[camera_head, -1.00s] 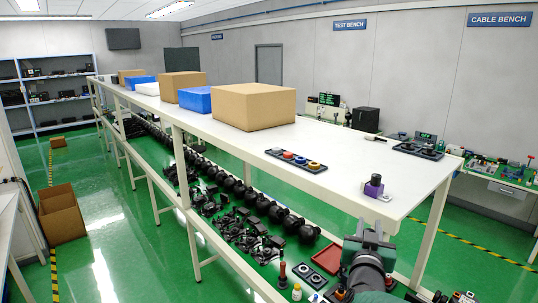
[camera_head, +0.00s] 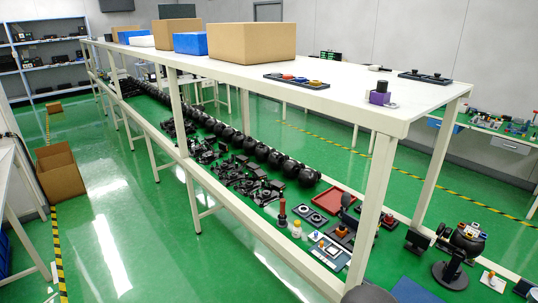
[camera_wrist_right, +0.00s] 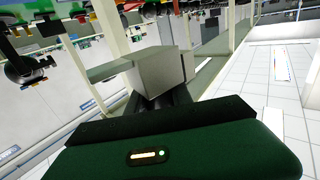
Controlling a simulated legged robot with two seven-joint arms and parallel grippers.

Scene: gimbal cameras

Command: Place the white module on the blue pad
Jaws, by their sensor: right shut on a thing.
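A dark blue pad (camera_head: 412,291) lies flat on the lower level at the bottom edge of the head view, partly cut off. My right gripper (camera_wrist_right: 172,102) shows in the right wrist view, its dark fingers shut on a pale, box-shaped block (camera_wrist_right: 158,72), which seems to be the white module. The block looks tilted in that view, and the fingers' grip is partly hidden behind the dark green wrist housing. In the head view, only a dark rounded part of my arm shows at the bottom edge. The pad cannot be made out in the wrist view. My left gripper is not in view.
A long white table (camera_head: 340,100) carries cardboard and blue boxes and a purple part (camera_head: 380,93). Its legs stand near the pad. The lower level holds a red tray (camera_head: 338,200), a black stand (camera_head: 450,270), a small white plate (camera_head: 493,281) and several dark parts.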

